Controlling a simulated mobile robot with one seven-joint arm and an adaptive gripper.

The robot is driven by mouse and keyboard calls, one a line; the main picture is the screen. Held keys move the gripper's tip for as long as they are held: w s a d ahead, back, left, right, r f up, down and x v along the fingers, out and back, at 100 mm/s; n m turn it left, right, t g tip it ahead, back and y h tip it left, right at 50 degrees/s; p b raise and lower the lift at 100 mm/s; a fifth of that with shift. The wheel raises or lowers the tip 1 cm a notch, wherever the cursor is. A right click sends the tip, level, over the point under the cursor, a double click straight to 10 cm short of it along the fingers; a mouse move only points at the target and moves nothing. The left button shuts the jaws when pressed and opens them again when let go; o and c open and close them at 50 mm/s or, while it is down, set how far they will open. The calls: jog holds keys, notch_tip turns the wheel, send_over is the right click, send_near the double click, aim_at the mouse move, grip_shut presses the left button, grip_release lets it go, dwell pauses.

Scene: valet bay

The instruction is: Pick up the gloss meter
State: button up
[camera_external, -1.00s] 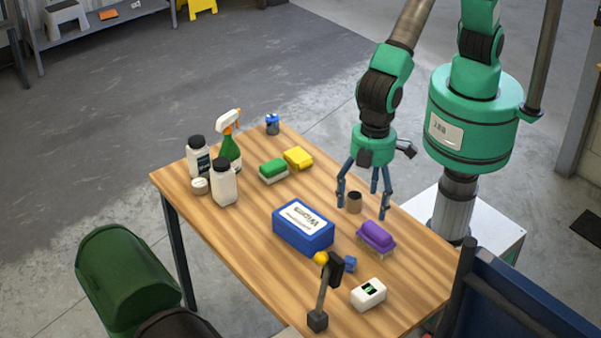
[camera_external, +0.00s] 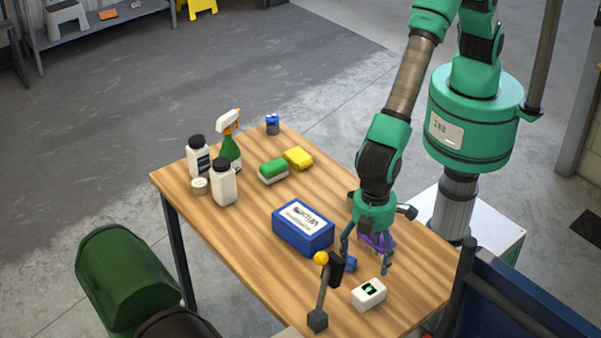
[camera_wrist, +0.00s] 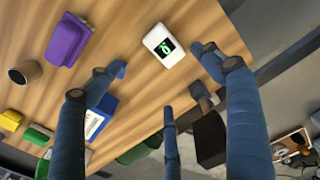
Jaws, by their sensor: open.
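The gloss meter, a small white box with a dark screen and green marks (camera_external: 368,294), lies on the wooden table near its front right part. In the wrist view the gloss meter (camera_wrist: 157,38) shows at the top, between the fingers, with its screen facing the camera. My gripper (camera_external: 366,254) has three blue fingers spread apart and empty. It is above the table, a little behind and above the gloss meter, and not touching it. In the wrist view the fingers (camera_wrist: 162,60) reach up on either side of it.
Close by are a purple brush (camera_wrist: 68,40), a blue wipes box (camera_external: 303,232) and a yellow-knobbed lever on a stand (camera_external: 320,290). Bottles (camera_external: 223,183) and sponges (camera_external: 273,171) sit further left. Bare wood lies right of the meter.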

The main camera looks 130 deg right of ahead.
aim_at(368, 293)
jog(key=shift+f+b, duration=0.4)
jog(key=shift+f, duration=3.85)
jog(key=shift+a+f+b, duration=0.2)
jog(key=shift+f+b, duration=0.15)
jog(key=shift+f, duration=2.25)
jog(key=c, duration=1.3)
jog(key=shift+r+p, duration=0.55)
jog(key=shift+r, duration=4.5)
